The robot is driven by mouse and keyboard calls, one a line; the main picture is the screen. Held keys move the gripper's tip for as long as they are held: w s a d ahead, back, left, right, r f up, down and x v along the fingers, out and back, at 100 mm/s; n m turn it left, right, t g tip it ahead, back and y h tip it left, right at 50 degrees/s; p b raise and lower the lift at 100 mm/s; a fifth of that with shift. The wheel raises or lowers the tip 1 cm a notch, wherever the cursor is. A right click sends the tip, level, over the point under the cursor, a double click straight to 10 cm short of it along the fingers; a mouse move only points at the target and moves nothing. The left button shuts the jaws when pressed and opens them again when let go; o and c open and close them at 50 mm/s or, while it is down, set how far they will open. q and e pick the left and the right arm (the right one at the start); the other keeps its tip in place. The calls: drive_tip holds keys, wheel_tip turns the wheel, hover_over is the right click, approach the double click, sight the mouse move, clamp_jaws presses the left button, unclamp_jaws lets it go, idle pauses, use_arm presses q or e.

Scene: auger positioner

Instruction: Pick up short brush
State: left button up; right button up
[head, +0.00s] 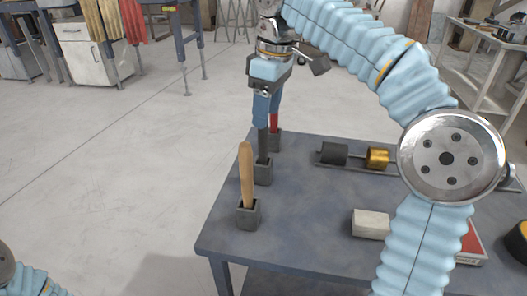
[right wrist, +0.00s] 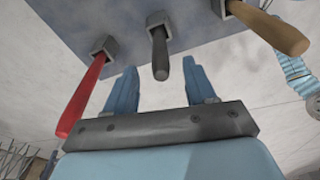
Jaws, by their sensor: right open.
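Three handled tools stand upright in small grey square holders along the left side of the table (head: 310,220). The nearest has a long wooden handle (head: 246,175), also in the right wrist view (right wrist: 275,30). The middle one has a short dark handle (head: 263,142), and it also shows in the right wrist view (right wrist: 160,58). The farthest has a red handle (head: 274,122), also at left in the right wrist view (right wrist: 83,95). Bristles are hidden, so I cannot tell which is the short brush. My right gripper (head: 264,120) is open above the middle holder; the dark handle's end appears between its blue fingers (right wrist: 161,75).
A rack with a dark cylinder (head: 333,153) and a brass cylinder (head: 377,157) lies at the table's back. A pale block (head: 370,224) and a red-edged box (head: 472,244) lie nearer. My right arm hides part of the table. Floor left of the table is clear.

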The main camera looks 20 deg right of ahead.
drive_tip(key=b, duration=0.1)
hover_over(262, 162)
drive_tip(key=f, duration=0.4)
drive_tip(key=w+f, duration=0.1)
drive_tip(key=f, duration=0.1)
drive_tip(key=shift+d, duration=0.2)
drive_tip(key=shift+c, duration=0.2)
clamp_jaws()
drive_tip(key=shift+r, duration=0.1)
